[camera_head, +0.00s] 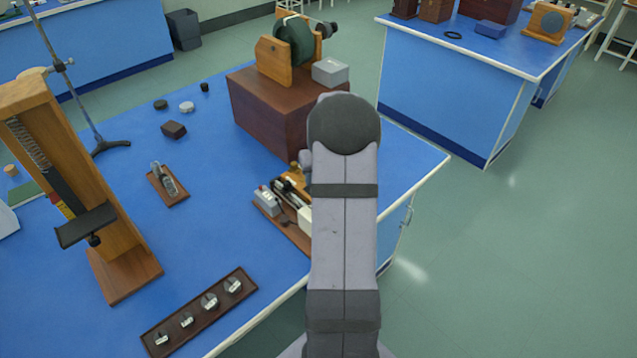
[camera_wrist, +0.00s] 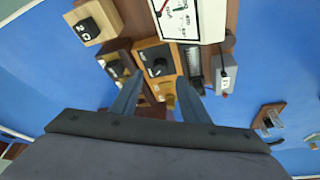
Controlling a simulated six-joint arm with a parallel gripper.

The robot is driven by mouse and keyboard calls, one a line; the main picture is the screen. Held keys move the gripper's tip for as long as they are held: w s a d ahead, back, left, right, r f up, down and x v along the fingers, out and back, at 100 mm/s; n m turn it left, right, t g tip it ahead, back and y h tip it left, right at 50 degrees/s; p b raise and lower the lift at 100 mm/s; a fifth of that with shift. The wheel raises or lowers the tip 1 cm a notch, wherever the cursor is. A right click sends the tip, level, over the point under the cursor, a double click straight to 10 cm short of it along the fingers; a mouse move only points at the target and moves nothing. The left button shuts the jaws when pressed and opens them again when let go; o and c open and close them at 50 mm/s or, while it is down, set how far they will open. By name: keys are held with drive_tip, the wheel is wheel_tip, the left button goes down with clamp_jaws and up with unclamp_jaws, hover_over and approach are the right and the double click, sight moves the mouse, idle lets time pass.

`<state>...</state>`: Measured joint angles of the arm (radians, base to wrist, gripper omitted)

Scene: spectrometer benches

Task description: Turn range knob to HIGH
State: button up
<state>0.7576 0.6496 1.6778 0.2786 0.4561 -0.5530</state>
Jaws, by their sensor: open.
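In the wrist view my gripper (camera_wrist: 160,78) is open, with its two blue-grey fingers pointing toward a wooden box with a black knob (camera_wrist: 158,68) on top. The knob shows between the fingertips, with no visible contact. Small white marks surround it, too small to read. A second dark knob (camera_wrist: 115,69) sits on a darker block to its left, and a third black knob (camera_wrist: 88,29) sits on a pale block at upper left. I cannot tell for sure which is the range knob or where it points. In the head view my arm hides the gripper and these knobs.
A white meter (camera_wrist: 188,18) stands just beyond the knob box in the wrist view. In the head view, a wooden board of small instruments (camera_head: 284,222) lies left of my arm, before a large brown box (camera_head: 268,112). A tray of knobs (camera_head: 174,333) lies at the front.

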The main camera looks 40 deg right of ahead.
drive_tip(key=shift+v, duration=1.05)
drive_tip(key=s+a+r+n+g+y, duration=0.1)
drive_tip(key=s+a, duration=0.1)
drive_tip(key=a, duration=1)
drive_tip(key=s+a+r+n+g+y, duration=0.1)
drive_tip(key=s+a+n, duration=0.15)
drive_tip(key=a, duration=0.95)
drive_tip(key=s+a+n+g, duration=0.1)
drive_tip(key=s+a+g, duration=0.1)
drive_tip(key=s+a, duration=0.8)
drive_tip(key=shift+s+a+f, duration=0.2)
drive_tip(key=shift+s+a, duration=0.2)
drive_tip(key=shift+s, duration=1.8)
drive_tip(key=shift+n, duration=0.25)
